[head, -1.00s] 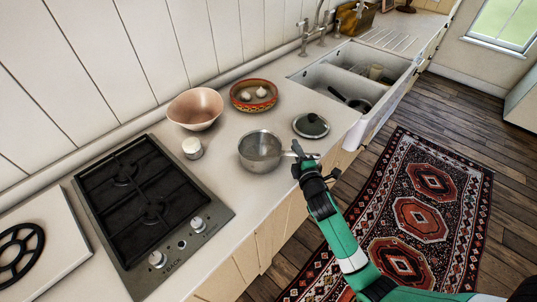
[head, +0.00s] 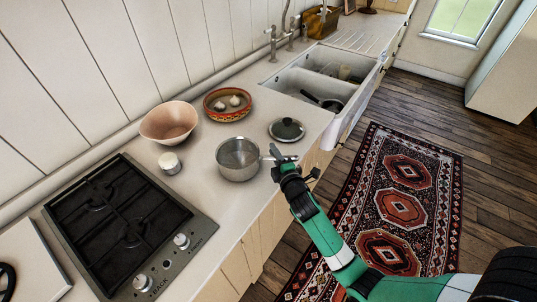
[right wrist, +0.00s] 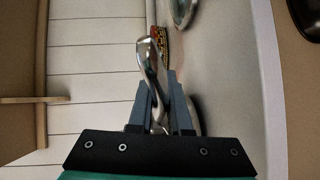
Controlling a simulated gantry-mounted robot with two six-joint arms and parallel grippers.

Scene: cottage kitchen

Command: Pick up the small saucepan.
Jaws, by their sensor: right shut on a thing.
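The small saucepan (head: 238,160) is a silver metal pan with a handle pointing right, by the front part of the counter in the head view. My right gripper (head: 277,156) is at its handle and shut on it. In the right wrist view, a silver metal handle (right wrist: 149,65) runs between the fingers of my right gripper (right wrist: 165,90). The pan body cannot be clearly made out there. I cannot tell whether the pan's base touches the counter. My left gripper is not in view.
The gas hob (head: 125,232) is at left, the sink (head: 325,88) beyond the lid.

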